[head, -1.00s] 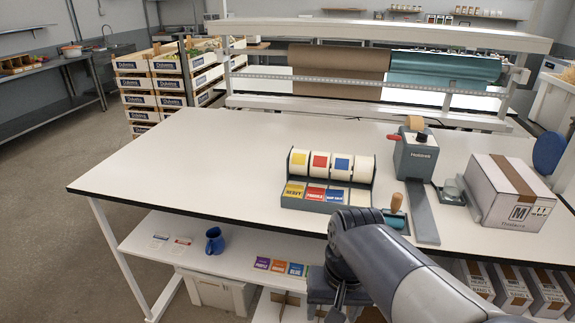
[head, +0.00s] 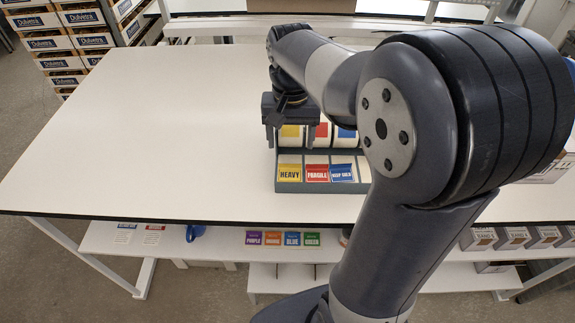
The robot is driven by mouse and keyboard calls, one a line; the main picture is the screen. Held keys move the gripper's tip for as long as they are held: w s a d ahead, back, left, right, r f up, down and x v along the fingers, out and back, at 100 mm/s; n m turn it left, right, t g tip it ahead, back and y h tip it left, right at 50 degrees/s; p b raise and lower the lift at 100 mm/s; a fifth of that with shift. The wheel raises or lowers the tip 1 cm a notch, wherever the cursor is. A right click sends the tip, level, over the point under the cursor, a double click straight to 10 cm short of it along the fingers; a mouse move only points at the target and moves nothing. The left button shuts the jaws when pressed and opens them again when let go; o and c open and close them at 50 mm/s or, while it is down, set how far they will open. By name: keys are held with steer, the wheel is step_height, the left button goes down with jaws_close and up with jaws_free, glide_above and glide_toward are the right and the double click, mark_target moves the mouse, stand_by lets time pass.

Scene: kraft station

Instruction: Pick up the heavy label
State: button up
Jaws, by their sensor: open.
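The yellow heavy label (head: 290,174) sits in the leftmost front slot of the grey label dispenser (head: 289,187) on the white table. Its word HEAVY is readable. Above it is a roll with a yellow patch (head: 291,131), partly hidden by my gripper. The red fragile label (head: 317,173) and the blue label (head: 342,173) lie to its right. My gripper (head: 277,138) is open and empty, pointing down at the left end of the dispenser, above and behind the heavy label in the picture. I cannot tell its exact height. My arm hides the dispenser's right end.
The white tabletop (head: 130,130) is clear to the left of the dispenser. Purple (head: 254,238), orange, blue and green cards lie on the lower shelf (head: 150,255). Stacked crates (head: 58,45) stand behind left. My arm hides much of the table's right side.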

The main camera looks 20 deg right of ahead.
mark_target(290, 169)
step_height(290, 169, down, 8)
steer(key=shift+r+p, duration=0.25)
steer(key=shift+p, duration=0.25)
steer(key=shift+c, duration=0.3)
steer(key=c, duration=1)
